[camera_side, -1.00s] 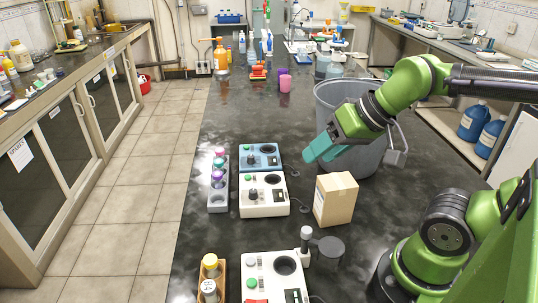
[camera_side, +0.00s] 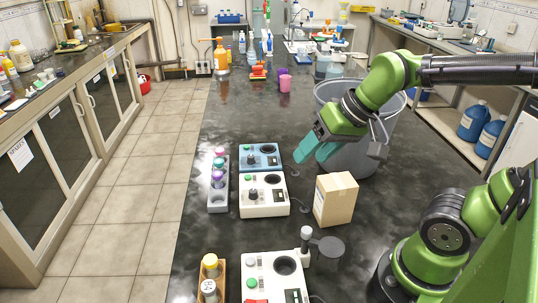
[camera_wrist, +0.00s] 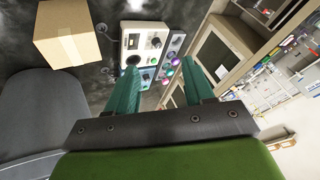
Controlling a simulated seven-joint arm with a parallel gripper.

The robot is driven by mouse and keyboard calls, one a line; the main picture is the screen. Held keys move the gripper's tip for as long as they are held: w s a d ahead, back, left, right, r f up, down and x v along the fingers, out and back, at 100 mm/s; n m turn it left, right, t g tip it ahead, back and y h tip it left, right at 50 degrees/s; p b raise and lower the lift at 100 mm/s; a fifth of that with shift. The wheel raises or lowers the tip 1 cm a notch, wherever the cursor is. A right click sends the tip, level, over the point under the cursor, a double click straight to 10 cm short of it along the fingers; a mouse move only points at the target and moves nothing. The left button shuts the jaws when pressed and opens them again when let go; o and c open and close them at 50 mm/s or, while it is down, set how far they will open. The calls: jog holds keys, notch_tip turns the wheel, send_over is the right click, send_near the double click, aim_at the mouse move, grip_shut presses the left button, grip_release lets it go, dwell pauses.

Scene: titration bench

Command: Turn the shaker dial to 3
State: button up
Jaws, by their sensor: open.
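Two box-shaped devices stand one behind the other on the dark bench, a blue-topped one (camera_side: 262,167) behind a white one (camera_side: 262,210). Each has a dark dial, a green button and a round dark well; the white one's dial (camera_side: 253,193) is at its front left. I cannot tell which is the shaker, and the dial settings are too small to read. My gripper (camera_side: 308,153), with teal fingers, is open and empty in the air to the right of the blue-topped device. In the wrist view, both devices show beyond the fingers, the white one (camera_wrist: 132,43) above the blue-topped one.
A cardboard box (camera_side: 336,200) stands right of the white device. A rack with coloured caps (camera_side: 217,199) stands close on the left. A grey bin (camera_side: 355,161) is behind my gripper. Another white device (camera_side: 262,262) with green and red buttons is at the front, beside bottles in a wooden holder.

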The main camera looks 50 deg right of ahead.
jog(key=w+d+n+g, duration=0.25)
jog(key=w+d, duration=0.25)
jog(key=w, duration=0.8)
jog(key=n+g+h, duration=0.2)
jog(key=n+g, duration=0.2)
jog(key=n, duration=0.7)
send_over(251, 156)
jog(key=f, duration=0.2)
jog(key=shift+t, duration=0.25)
notch_tip(251, 156, down, 16)
grip_shut()
